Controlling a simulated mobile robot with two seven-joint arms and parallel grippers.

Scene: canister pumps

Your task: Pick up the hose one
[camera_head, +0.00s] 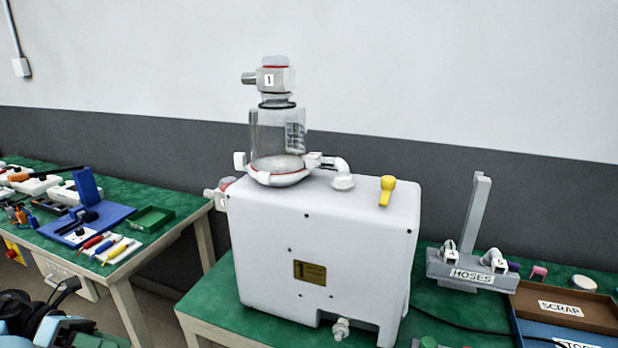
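A grey rack marked HOSES (472,275) stands on the right green table. Two white fittings with small dark marks sit on it, a left one (449,254) and a right one (494,260). Their marks are too small to read surely, so I cannot tell which is hose one. The white pump (325,250) has a brass plate with a 1, and a clear canister (278,135) stands on top. My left gripper (62,290) is low at the left edge, far from the rack, its fingers unclear. My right gripper is out of view.
A yellow-handled piece (386,190) stands on the pump. A SCRAP tray (566,306) and a blue tray (548,333) lie right of the rack. A dark cable crosses the table before the rack.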

